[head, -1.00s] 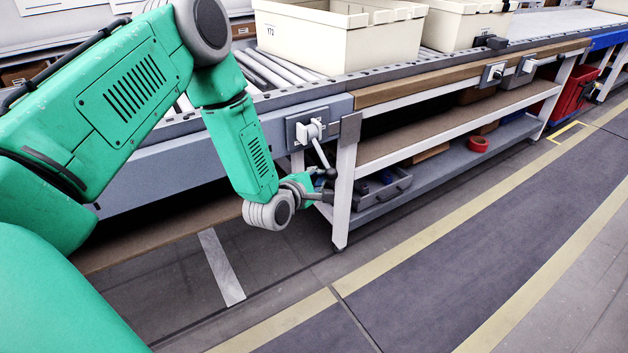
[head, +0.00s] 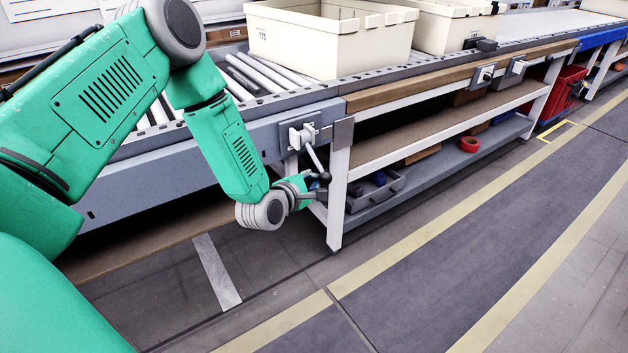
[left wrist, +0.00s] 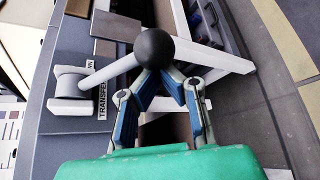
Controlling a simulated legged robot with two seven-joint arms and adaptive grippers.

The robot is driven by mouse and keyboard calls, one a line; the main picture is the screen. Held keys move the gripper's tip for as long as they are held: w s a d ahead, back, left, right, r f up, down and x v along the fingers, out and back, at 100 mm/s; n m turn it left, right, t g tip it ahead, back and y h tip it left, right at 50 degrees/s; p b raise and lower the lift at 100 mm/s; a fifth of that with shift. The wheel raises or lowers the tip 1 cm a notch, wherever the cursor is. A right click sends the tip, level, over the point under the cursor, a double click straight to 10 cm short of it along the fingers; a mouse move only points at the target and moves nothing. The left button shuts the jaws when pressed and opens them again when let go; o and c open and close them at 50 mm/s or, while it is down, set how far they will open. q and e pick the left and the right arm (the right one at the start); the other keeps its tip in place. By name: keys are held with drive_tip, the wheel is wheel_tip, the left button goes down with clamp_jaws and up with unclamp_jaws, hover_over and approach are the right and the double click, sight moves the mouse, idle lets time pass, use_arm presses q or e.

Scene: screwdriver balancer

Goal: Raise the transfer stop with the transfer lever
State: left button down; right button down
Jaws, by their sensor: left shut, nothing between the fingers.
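The transfer lever is a white arm (left wrist: 113,71) on a white pivot (left wrist: 71,88), beside a label reading TRANSFER. A black ball knob (left wrist: 154,48) caps it. In the head view the lever arm (head: 314,158) slants down and right from its grey plate on the conveyor side. My left gripper (left wrist: 160,76) is shut and empty, with its blue-padded fingertips close to the knob, which partly hides them. I cannot tell if they touch. In the head view my left gripper (head: 314,190) is low beside the knob. I cannot make out the transfer stop. My right gripper is not in view.
A cream tote (head: 318,45) stands on the roller conveyor above the lever, and another stands farther right. A white table leg (head: 338,190) is just right of my left gripper. A grey bin (head: 378,190) sits on the lower shelf. The floor in front is clear.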

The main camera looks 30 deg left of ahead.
use_arm(q)
drive_tip(key=r+n+h+p, duration=0.1)
drive_tip(key=r, duration=0.1)
drive_tip(key=d+r+n+g+h+p, duration=0.1)
drive_tip(key=d+r+n+g+p, duration=0.1)
drive_tip(key=r, duration=0.1)
drive_tip(key=shift+s+d+r+n+h+p, duration=0.15)
drive_tip(key=shift+s+r+n+h+p, duration=0.15)
drive_tip(key=shift+s+h+p, duration=0.1)
wheel_tip(320, 180, up, 7)
drive_tip(key=n+g+h, duration=0.2)
drive_tip(key=n+h, duration=0.1)
drive_tip(key=n, duration=0.1)
hover_over(321, 168)
drive_tip(key=s, duration=0.2)
drive_tip(key=shift+s+d+f, duration=0.15)
drive_tip(key=shift+s+d, duration=0.05)
drive_tip(key=shift+d, duration=0.25)
drive_tip(key=shift+m, duration=0.3)
